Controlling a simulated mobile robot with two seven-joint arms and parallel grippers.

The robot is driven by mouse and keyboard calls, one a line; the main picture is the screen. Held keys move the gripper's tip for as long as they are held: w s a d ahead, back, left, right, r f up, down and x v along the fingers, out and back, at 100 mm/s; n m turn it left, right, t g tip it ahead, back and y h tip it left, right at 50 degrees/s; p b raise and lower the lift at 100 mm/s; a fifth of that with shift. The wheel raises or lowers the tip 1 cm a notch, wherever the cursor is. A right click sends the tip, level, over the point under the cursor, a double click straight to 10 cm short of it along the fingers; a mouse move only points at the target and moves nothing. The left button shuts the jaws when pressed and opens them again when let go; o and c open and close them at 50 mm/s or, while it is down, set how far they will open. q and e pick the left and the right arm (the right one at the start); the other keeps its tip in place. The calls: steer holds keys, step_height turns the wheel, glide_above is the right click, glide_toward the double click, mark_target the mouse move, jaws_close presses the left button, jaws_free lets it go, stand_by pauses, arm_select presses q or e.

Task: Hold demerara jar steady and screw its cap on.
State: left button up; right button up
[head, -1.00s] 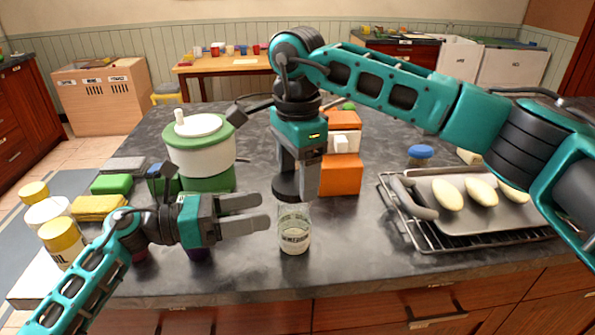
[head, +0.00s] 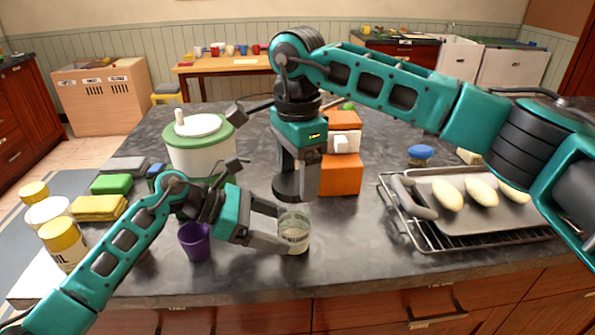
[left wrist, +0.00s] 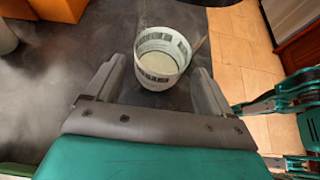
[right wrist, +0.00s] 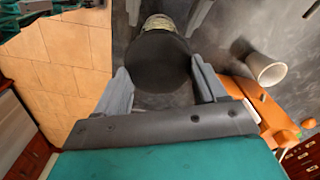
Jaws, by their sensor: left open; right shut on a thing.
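The demerara jar (head: 296,232) is clear glass with a pale label and stands upright on the dark counter. In the left wrist view its open mouth (left wrist: 162,58) shows between the fingers. My left gripper (head: 281,230) is open, with its fingers on either side of the jar; contact is not clear. In the right wrist view the cap (right wrist: 162,62) sits between the fingers and covers most of the jar.
A purple cup (head: 195,242) stands just left of the jar, under my left gripper. Orange boxes (head: 341,174) and a white-green pot (head: 201,155) stand behind. A rack with a baking tray (head: 470,215) is at right. The counter in front of the jar is clear.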

mark_target(288, 231)
arm_select(q)
steer(key=shift+x, duration=1.65)
steer(key=c, duration=0.6)
